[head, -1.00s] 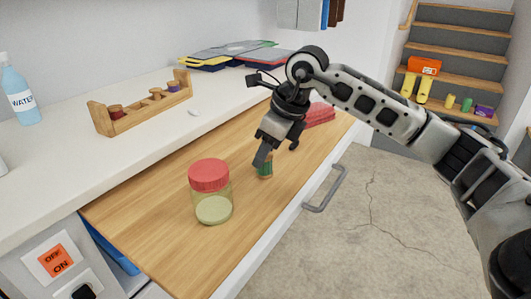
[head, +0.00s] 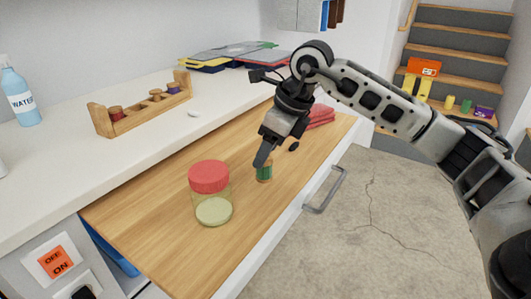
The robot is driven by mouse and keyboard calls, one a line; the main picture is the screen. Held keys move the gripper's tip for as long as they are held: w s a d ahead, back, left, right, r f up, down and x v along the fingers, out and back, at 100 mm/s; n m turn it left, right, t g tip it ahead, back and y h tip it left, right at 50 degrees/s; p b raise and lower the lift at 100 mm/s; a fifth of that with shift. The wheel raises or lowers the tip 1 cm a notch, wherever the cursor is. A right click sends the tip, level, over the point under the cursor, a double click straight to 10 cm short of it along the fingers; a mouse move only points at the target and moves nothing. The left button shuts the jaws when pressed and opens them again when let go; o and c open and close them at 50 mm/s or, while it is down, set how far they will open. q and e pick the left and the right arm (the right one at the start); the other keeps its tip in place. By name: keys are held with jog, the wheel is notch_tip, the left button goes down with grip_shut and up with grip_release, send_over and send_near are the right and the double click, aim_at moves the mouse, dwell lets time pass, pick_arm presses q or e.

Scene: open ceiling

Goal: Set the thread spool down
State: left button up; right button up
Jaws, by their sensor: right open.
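The thread spool (head: 264,172), green with wooden ends, stands upright on the wooden board (head: 160,215) beside the red-lidded jar. My right gripper (head: 277,155) is open just above and around the top of the spool; one finger hides part of the spool's top, and whether it touches the spool I cannot tell. My left gripper is not in view.
A clear jar with a red lid (head: 209,178) stands left of the spool. A wooden spool rack (head: 143,108) sits on the white counter behind. Red folded cloth (head: 320,116) lies at the board's far end. A drawer handle (head: 326,192) sticks out at the right.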

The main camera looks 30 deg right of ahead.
pick_arm(q)
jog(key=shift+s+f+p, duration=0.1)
jog(key=shift+p, duration=0.3)
pick_arm(e)
jog(key=v, duration=1)
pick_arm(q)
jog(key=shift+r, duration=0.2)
pick_arm(e)
jog(key=shift+r, duration=0.1)
